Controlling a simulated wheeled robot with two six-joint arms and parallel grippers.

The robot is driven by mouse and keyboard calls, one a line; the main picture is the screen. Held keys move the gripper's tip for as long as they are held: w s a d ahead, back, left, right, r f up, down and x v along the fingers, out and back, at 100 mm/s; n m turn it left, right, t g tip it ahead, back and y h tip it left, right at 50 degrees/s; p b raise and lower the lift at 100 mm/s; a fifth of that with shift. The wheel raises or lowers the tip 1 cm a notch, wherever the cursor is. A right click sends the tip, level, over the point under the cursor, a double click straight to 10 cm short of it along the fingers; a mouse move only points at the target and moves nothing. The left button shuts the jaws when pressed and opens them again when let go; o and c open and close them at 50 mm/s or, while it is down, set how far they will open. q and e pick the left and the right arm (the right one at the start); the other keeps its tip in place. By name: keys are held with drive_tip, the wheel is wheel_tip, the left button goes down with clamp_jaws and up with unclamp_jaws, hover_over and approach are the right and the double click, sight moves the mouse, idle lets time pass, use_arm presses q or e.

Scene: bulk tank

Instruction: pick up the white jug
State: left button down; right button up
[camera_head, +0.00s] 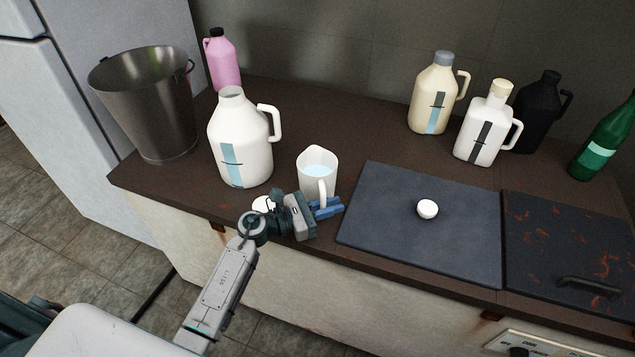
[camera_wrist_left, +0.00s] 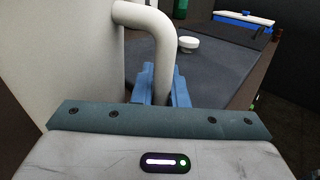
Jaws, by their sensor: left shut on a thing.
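The white jug (camera_head: 316,165) is a small open pitcher with pale blue liquid inside, upright near the counter's front edge. Its handle faces the front. My left gripper (camera_head: 327,208) has its blue fingers shut on the lower part of that handle. In the left wrist view the jug's pale wall (camera_wrist_left: 75,60) fills the left, and the curved handle (camera_wrist_left: 161,50) runs down between the blue fingers (camera_wrist_left: 161,87). The jug's base is partly hidden by the gripper, and I cannot tell whether it touches the counter. My right gripper is not in view.
A large white bottle (camera_head: 240,145) stands close left of the jug, with a metal bucket (camera_head: 145,105) beyond. A dark mat (camera_head: 385,235) with a white cap (camera_head: 427,209) lies to the right. Another white cap (camera_head: 262,204) is near my wrist. Several bottles stand at the back right.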

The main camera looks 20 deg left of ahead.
use_arm(q)
drive_tip(key=shift+r, duration=0.25)
idle(0.5)
